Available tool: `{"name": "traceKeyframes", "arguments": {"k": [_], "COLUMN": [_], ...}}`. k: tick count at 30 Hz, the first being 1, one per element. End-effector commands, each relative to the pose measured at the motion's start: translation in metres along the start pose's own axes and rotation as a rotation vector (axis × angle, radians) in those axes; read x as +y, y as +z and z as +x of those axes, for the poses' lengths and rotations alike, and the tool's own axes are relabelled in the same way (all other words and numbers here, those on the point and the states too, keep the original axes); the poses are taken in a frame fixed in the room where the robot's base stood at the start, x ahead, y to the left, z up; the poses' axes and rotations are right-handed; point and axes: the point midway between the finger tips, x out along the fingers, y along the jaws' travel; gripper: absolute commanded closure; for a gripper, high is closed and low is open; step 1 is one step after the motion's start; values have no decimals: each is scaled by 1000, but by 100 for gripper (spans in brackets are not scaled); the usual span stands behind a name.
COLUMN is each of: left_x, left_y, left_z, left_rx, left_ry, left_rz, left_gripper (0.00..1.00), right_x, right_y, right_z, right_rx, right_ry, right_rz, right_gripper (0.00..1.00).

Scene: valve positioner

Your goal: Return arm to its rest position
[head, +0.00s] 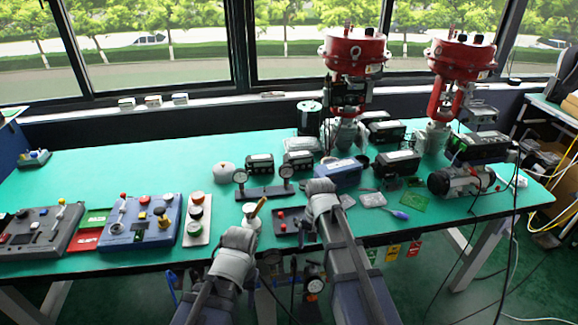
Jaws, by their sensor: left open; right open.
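My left arm comes in from the bottom, and its grey gripper (238,240) is over the front edge of the green table (110,172). It is just in front of a white container (251,219) with a yellow-handled tool. My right gripper (319,188) is further in over the table, beside a small dark box with red buttons (289,225) and near a blue box (338,173). Both grippers are open, seen from behind, with their fingertips largely hidden by the wrists. No held object shows in either.
Two red-topped valve actuators (355,52) (460,62) stand at the back right. A twin-gauge block (264,192) lies mid-table. Control panels (140,222) fill the left front. Cables hang at the right. The table's far left is fairly clear.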

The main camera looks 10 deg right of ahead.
Motion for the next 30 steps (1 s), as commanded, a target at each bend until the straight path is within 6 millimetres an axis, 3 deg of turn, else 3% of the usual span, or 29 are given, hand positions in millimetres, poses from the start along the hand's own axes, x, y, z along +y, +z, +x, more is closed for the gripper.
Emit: {"name": "traceKeyframes", "arguments": {"k": [2,4,9,12,15,19,30], "left_x": [0,-1,-3,-4,-4,-5,-4], "left_y": [0,1,2,2,3,3,3], "left_z": [-3,-10,-33,-42,-47,-48,-47], "left_rx": [0,0,0,0,0,0,0], "left_ry": [0,0,0,0,0,0,0], "left_rz": [0,0,0,0,0,0,0], "left_gripper": [46,46,46,46,46,46,46], "right_x": [-2,-7,-23,-26,-27,-27,-28], "right_y": [6,27,106,142,165,176,175], "right_z": [-3,-10,-33,-43,-48,-50,-49], "right_rx": [0,-2,-6,-11,-14,-17,-17], "right_ry": [3,12,59,85,103,114,114], "right_rz": [-21,-97,-432,-609,-732,-801,-803], "right_gripper": [7,7,7,7,7,7,7]}}
